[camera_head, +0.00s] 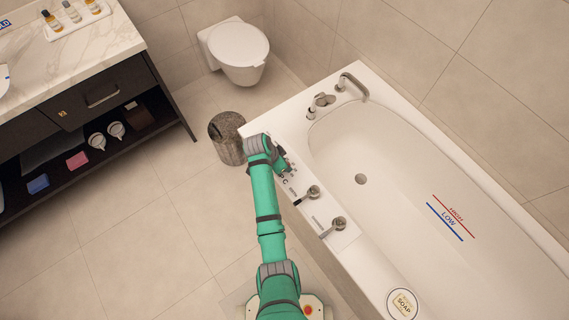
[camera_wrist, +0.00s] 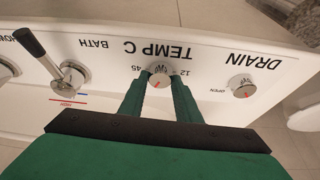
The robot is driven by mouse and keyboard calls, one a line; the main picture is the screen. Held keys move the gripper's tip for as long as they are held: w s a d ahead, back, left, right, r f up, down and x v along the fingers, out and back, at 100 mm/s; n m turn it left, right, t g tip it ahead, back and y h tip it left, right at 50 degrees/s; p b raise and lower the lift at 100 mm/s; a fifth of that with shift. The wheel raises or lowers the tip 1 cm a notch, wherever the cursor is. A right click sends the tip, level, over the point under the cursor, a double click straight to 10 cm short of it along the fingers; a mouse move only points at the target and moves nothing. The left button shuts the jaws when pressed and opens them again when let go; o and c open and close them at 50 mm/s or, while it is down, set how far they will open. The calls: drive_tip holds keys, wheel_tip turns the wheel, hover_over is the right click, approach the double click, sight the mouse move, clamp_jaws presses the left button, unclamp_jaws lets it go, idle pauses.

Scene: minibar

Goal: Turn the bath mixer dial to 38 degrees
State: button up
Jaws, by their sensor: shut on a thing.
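The temperature dial (camera_wrist: 160,74) is a small round metal knob with a red mark, under the upside-down label "TEMP C" in the wrist view. The numbers 45 and 12 show beside it; the exact setting is too small to read. My gripper (camera_wrist: 161,82) is shut on the dial, one green finger on each side. In the head view my gripper (camera_head: 284,166) is at the tub's left rim and hides the dial.
The drain knob (camera_wrist: 241,86) and the bath lever (camera_wrist: 68,75) flank the dial. The bathtub (camera_head: 452,215) has two more levers along its rim, one being a near lever (camera_head: 338,224). A round bin (camera_head: 226,140) stands close to my arm. Open floor lies to the left.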

drive_tip(key=m+g, duration=0.1)
drive_tip(key=m, duration=0.1)
drive_tip(key=m+g, duration=0.1)
drive_tip(key=m, duration=0.1)
drive_tip(key=shift+w+m+h, duration=0.1)
drive_tip(key=shift+m+h, duration=0.2)
drive_tip(key=shift+m, duration=0.1)
idle(0.5)
drive_tip(key=o, duration=1)
drive_tip(key=shift+a, duration=0.1)
drive_tip(key=v, duration=1)
drive_tip(key=shift+a+r, duration=0.2)
drive_tip(key=shift+r, duration=0.1)
